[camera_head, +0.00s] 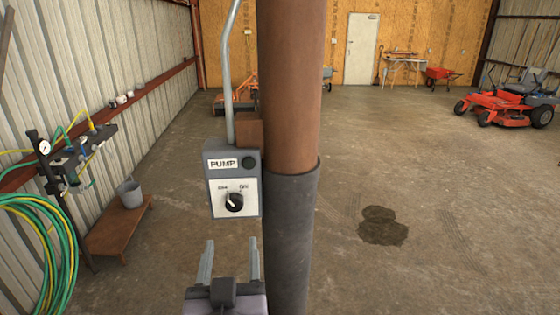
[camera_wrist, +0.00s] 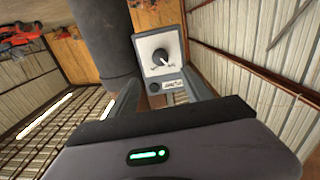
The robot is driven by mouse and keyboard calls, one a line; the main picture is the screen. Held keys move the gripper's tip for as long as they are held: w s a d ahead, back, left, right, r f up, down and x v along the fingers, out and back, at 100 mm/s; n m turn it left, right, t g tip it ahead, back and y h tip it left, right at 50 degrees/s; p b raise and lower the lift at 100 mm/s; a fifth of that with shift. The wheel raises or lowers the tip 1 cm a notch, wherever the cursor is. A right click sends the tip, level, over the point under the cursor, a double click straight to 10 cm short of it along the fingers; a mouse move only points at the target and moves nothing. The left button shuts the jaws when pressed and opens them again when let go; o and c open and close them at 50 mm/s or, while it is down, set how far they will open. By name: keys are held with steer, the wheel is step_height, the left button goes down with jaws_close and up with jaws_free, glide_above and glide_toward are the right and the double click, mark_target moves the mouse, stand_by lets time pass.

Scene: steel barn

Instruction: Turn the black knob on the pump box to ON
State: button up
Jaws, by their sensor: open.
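The grey pump box (camera_head: 221,172) is fixed to the left side of a brown post, with a PUMP label and a dark green round button or lamp at its top. Its black knob (camera_head: 234,202) sits on a white dial plate; its white pointer mark appears to point up and left. My gripper (camera_head: 230,258) is open and empty, below the box and apart from it, fingers pointing up. In the wrist view the box appears upside down, with the knob (camera_wrist: 160,57) beyond the fingers.
The post (camera_head: 290,85) with its dark grey sleeve (camera_head: 291,240) stands just right of my gripper. A conduit (camera_head: 228,65) rises from the box. Hoses (camera_head: 35,240), a bench (camera_head: 118,228) and a bucket (camera_head: 130,193) are left. Open floor lies to the right, with a mower (camera_head: 508,100) far back.

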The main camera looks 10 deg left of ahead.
mark_target(234, 206)
steer(key=p+x, duration=0.1)
steer(key=x, duration=1.1)
steer(key=shift+w+a+f+p, duration=0.1)
steer(key=shift+w+a+p, duration=0.1)
steer(key=shift+p, duration=0.1)
jaws_close()
